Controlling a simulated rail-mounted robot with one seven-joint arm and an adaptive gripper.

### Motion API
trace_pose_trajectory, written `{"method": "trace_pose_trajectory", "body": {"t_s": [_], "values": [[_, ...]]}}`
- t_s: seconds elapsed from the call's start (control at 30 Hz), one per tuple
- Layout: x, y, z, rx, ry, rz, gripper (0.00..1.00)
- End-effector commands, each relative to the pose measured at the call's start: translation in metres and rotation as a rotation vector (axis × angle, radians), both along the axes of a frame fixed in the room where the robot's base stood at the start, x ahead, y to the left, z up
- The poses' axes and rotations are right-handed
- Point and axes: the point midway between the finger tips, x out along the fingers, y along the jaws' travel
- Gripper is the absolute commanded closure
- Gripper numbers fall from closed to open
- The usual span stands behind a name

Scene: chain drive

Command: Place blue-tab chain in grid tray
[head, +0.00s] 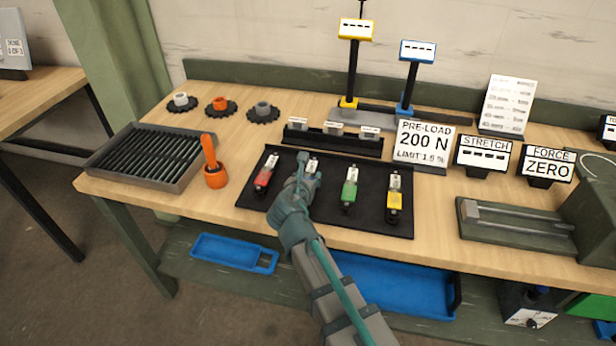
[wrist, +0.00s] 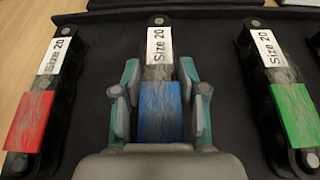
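The blue-tab chain (wrist: 159,110) lies on the black mat (head: 328,218) between the red and green ones, with a white "Size 20" label. In the head view my arm mostly hides it, and only its labelled end (head: 312,164) shows. My gripper (wrist: 161,90) is open above it in the wrist view, with one finger on each side of the blue tab. I see gaps between fingers and tab. The head view shows my gripper (head: 300,180) low over the mat. The grid tray (head: 101,166), dark with slanted slots, stands empty at the bench's left.
Red-tab (head: 265,174), green-tab (head: 349,190) and yellow-tab (head: 394,197) chains lie on the same mat. An orange cup with an upright handle (head: 214,176) stands between tray and mat. Low blocks (head: 331,142) and a sign (head: 424,140) stand behind the mat.

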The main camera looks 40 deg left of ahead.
Motion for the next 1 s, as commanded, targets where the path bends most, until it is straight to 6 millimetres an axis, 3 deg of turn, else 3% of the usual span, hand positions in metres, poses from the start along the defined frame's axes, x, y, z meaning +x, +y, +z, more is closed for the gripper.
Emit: {"method": "trace_pose_trajectory", "body": {"t_s": [0.07, 0.47, 0.67, 1.0], "values": [[0.0, 0.0, 0.0, 0.0, 0.0, 0.0, 0.4], [-0.001, -0.001, 0.004, 0.001, 0.0, 0.0, 0.4], [-0.024, -0.012, 0.013, 0.001, -0.001, 0.001, 0.4], [-0.079, -0.036, 0.037, 0.001, -0.001, 0.002, 0.4]]}}
